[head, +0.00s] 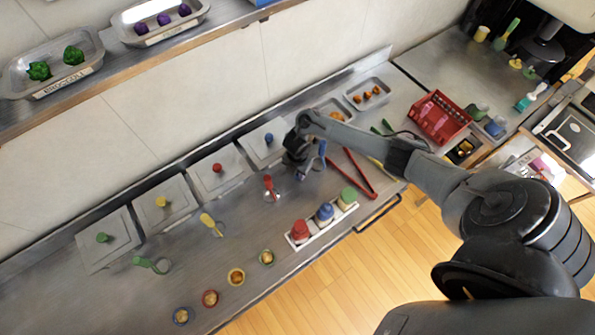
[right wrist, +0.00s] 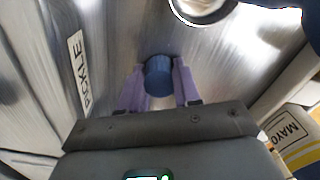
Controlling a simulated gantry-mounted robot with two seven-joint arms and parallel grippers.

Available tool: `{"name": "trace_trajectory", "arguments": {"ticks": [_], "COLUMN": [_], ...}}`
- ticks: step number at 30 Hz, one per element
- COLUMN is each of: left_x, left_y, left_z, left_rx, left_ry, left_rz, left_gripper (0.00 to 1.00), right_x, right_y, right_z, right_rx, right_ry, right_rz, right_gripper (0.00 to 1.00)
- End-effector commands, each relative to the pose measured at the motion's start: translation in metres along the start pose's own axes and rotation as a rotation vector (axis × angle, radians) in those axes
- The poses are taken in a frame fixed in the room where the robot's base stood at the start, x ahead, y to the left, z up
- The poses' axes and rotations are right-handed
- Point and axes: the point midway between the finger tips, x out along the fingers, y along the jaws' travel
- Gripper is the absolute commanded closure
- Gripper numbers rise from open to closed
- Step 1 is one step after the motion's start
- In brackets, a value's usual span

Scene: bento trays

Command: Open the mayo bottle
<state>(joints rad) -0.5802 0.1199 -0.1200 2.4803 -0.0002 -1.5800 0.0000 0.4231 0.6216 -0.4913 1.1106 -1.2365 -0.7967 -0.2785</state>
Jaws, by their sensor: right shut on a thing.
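A bottle labelled MAYO (right wrist: 285,130), with yellow and blue bands, shows in part at the lower right of the right wrist view. In the head view a white holder (head: 303,244) carries bottles with a red top (head: 300,229), a blue top (head: 325,211) and a green top (head: 348,195). Their labels are too small to read there. My right gripper (head: 303,173) is over the counter behind the holder, apart from these bottles. Its fingers (right wrist: 160,88) are shut on a short blue cylinder (right wrist: 158,72). I cannot tell whether this is a cap or a handle. My left gripper is out of view.
Lidded containers with a green knob (head: 102,237) and other coloured knobs line the wall. Red tongs (head: 360,175) and a red basket (head: 440,116) are to the right.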

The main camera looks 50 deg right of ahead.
Motion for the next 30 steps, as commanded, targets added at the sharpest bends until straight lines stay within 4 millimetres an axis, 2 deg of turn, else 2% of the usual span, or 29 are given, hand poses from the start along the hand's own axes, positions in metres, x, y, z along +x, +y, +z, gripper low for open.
{"name": "trace_trajectory", "arguments": {"ticks": [3,4,9,20,26,30], "left_x": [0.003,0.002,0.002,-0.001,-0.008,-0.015], "left_y": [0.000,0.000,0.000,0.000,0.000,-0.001], "left_z": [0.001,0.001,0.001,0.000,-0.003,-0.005], "left_rx": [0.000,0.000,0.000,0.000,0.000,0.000], "left_ry": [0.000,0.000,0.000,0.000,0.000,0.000], "left_rz": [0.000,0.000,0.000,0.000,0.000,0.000], "left_gripper": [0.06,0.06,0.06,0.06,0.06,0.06], "right_x": [0.003,0.003,0.002,-0.003,-0.028,-0.054], "right_y": [0.000,0.000,0.000,0.000,0.001,0.002], "right_z": [0.000,0.000,0.000,0.000,0.000,0.001], "right_rx": [0.000,0.000,0.000,0.000,-0.002,-0.001], "right_ry": [0.000,0.000,0.000,0.000,0.000,-0.001], "right_rz": [-0.001,0.000,0.000,0.001,0.003,0.004], "right_gripper": [1.00,0.65,0.42,0.42,0.42,0.42]}}
